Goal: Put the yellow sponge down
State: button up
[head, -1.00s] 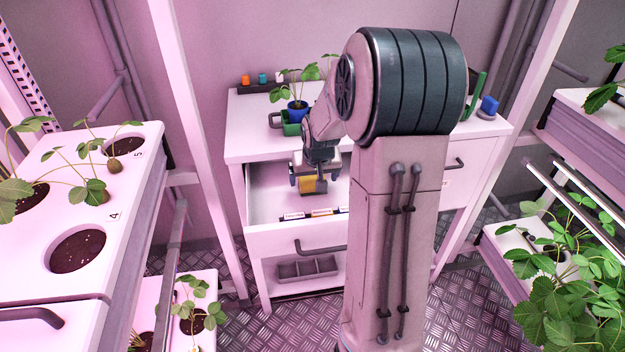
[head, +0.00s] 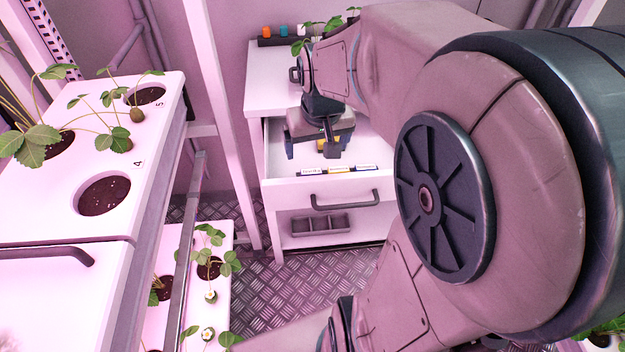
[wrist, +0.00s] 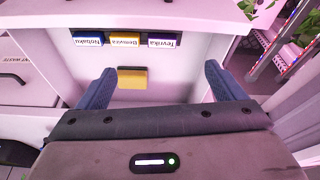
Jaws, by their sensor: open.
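The yellow sponge (wrist: 132,79) lies in the open drawer; in the wrist view it shows between my fingers, nearer the left one. In the head view only a small yellow patch of the sponge (head: 320,144) shows behind my gripper (head: 312,152). My gripper is open, over the drawer, with its fingers apart from the sponge. The wrist view shows both dark blue fingers spread wide, with clear gaps on either side of the sponge. The white drawer (head: 278,158) is pulled out from its cabinet.
Name labels (wrist: 125,42) line the drawer's front edge. A drawer handle (head: 345,203) and a grey divided tray (head: 320,223) are below. The cabinet top (head: 268,85) holds small coloured items and a plant. A planter rack (head: 150,175) stands at the left. My arm hides much of the right.

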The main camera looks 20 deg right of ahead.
jog(key=s+a, duration=0.3)
jog(key=s, duration=0.2)
jog(key=s+a+f+n+g+y, duration=0.1)
jog(key=s+a, duration=0.2)
jog(key=s, duration=0.3)
jog(key=shift+f+n, duration=0.15)
jog(key=shift+n, duration=0.15)
